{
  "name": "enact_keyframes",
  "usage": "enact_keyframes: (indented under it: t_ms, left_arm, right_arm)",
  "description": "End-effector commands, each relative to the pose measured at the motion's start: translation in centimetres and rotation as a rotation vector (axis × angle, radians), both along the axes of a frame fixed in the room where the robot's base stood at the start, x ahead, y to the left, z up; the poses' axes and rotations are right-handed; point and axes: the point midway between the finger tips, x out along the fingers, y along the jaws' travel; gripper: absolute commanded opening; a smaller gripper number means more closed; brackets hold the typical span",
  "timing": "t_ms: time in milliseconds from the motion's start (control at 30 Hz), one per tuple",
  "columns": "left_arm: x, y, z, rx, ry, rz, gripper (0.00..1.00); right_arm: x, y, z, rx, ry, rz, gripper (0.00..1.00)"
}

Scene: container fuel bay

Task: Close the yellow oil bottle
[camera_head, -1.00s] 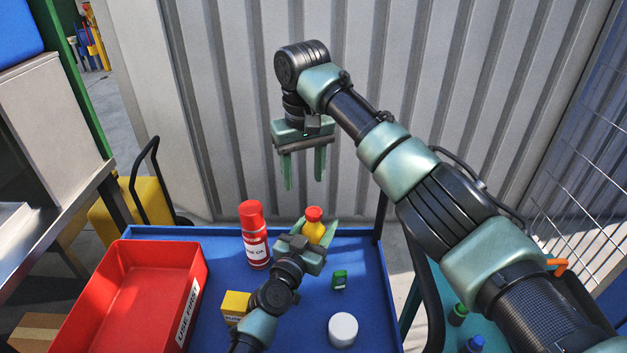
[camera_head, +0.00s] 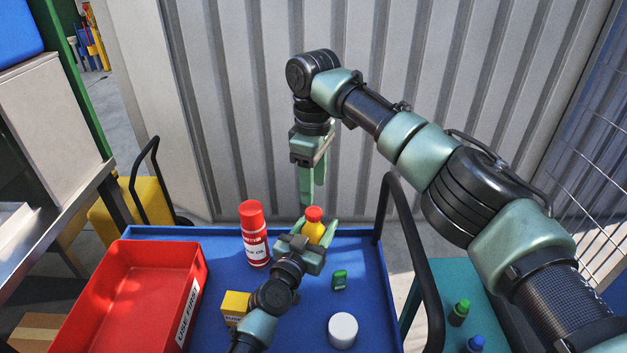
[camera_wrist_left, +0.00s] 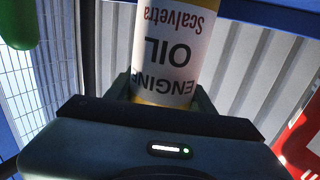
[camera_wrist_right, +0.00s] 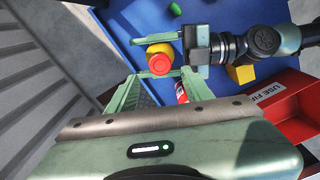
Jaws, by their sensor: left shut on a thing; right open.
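The yellow oil bottle (camera_head: 313,230) stands on the blue cart top with a red cap (camera_head: 313,214) on its mouth. In the left wrist view its white label (camera_wrist_left: 172,50) reads "ENGINE OIL". My left gripper (camera_head: 318,236) is shut around the bottle's body. My right gripper (camera_head: 312,190) is open and empty, pointing down above the bottle. In the right wrist view the red cap (camera_wrist_right: 160,62) shows from above, between the right fingers (camera_wrist_right: 160,85) and beyond them. I cannot tell how tightly the cap sits.
A red spray can (camera_head: 254,235) stands left of the bottle. A red bin (camera_head: 187,325), a yellow box (camera_head: 235,305), a green small item (camera_head: 339,280) and a white round container (camera_head: 342,330) are on the blue cart (camera_head: 300,335). A black handle (camera_head: 412,250) rises at right.

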Motion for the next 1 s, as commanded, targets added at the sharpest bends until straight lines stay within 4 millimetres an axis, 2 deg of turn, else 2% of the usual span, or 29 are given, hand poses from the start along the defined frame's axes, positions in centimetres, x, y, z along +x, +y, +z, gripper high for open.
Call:
enact_keyframes:
  t_ms: [300,500,900,1000]
  left_arm:
    - [0.0,0.0,-0.1,0.000,0.001,0.000,0.00]
    - [0.0,0.0,0.0,0.000,0.001,0.000,0.00]
    - [0.0,0.0,-0.1,0.000,0.001,0.000,0.00]
    - [0.0,0.0,0.0,0.000,0.001,0.000,0.00]
  right_arm:
    - [0.0,0.0,-4.7,0.000,0.002,-0.001,0.51]
    - [0.0,0.0,-6.9,-0.001,0.001,-0.002,0.51]
    - [0.0,0.0,-7.6,0.001,0.000,-0.002,0.51]
    - [0.0,0.0,-7.5,0.000,0.000,-0.002,0.23]
